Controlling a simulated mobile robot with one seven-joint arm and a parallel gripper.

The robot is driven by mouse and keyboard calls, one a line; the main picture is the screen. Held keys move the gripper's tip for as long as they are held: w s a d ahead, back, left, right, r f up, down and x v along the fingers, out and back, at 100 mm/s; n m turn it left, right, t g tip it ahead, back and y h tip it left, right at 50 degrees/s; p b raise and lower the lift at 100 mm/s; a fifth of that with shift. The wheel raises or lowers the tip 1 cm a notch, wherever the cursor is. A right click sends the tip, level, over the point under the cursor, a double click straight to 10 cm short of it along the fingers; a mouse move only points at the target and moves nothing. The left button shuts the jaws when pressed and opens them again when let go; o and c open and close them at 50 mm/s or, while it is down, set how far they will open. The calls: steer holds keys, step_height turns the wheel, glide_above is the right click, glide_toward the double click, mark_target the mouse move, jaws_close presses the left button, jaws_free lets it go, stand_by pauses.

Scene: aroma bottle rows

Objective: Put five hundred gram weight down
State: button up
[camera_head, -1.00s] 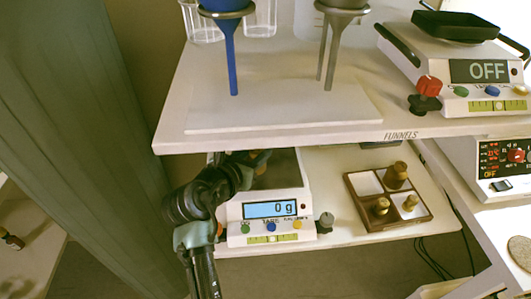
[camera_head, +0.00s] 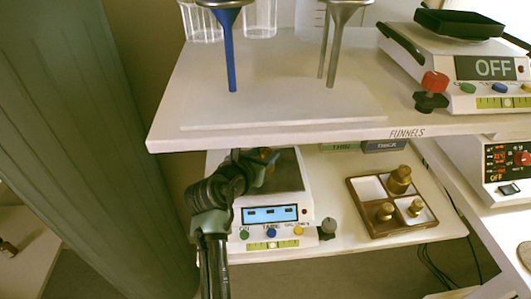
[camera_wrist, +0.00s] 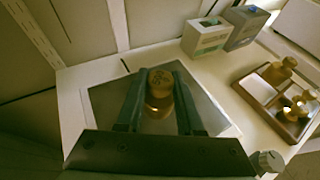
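The brass weight (camera_wrist: 158,92) is upright between the two dark fingers of my gripper (camera_wrist: 160,76) in the wrist view. The fingers lie close along both sides of it, and it appears held. It is over the grey pan (camera_wrist: 101,97) of the lower scale; I cannot see whether its base touches the pan. In the head view my gripper (camera_head: 262,160) is over the same scale (camera_head: 303,212), below the funnel shelf, and the weight is hidden there. The scale's display (camera_head: 270,214) shows dashes.
A wooden weight box (camera_head: 432,222) with several brass weights stands to the right of the scale. Two small boxes (camera_wrist: 207,38) (camera_wrist: 246,25) stand at the back. The funnel shelf (camera_head: 165,138) overhangs from above. Another scale (camera_head: 492,68) reads OFF.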

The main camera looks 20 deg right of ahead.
mark_target(263, 155)
steer(key=o, duration=0.5)
steer(key=shift+c, duration=0.2)
steer(key=shift+r, duration=0.15)
steer(key=p+v, duration=0.2)
steer(key=v, duration=0.5)
steer(key=shift+s+a, duration=0.2)
steer(key=shift+a, duration=0.05)
